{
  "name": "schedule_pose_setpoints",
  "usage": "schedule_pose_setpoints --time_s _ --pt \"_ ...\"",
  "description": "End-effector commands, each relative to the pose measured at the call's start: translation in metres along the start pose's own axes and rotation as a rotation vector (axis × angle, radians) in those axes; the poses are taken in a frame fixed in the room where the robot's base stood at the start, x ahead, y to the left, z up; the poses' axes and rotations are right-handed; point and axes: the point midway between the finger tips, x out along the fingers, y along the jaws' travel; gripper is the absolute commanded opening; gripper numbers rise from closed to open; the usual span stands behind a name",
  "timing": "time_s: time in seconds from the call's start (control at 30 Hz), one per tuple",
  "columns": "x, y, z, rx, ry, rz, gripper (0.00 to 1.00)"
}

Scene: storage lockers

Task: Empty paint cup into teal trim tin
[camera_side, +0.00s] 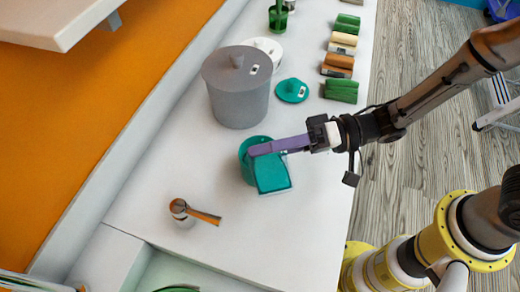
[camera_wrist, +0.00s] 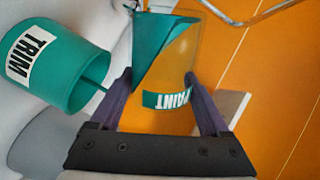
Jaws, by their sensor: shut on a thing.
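The clear paint cup (camera_wrist: 185,55), with a "PAINT" label, sits between my gripper's purple fingers (camera_wrist: 158,77). Teal paint inside lies along a slanted line, so the cup is tilted. The teal trim tin (camera_wrist: 60,65), labelled "TRIM", is left of the cup in the wrist view. A thin teal strand shows between the tin and a finger; I cannot tell what it is. In the side view my gripper (camera_side: 262,149) is shut on the cup (camera_side: 272,175), which overlaps the front of the trim tin (camera_side: 246,160). The tin's inside is mostly hidden.
A grey lidded pot (camera_side: 238,95) stands behind the tin, with a teal lid (camera_side: 292,91) beside it. Several coloured blocks (camera_side: 341,64) line the right edge. A metal piece with a wooden handle (camera_side: 195,213) is at front left. The counter at front right is clear.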

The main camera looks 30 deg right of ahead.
Motion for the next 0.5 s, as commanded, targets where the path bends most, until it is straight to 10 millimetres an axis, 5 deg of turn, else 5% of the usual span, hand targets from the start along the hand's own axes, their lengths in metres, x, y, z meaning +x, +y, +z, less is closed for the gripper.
schedule_pose_setpoints --time_s 0.5 --pt "-0.0001 -0.0008 -0.0027 0.056 -0.006 -0.001 0.16"
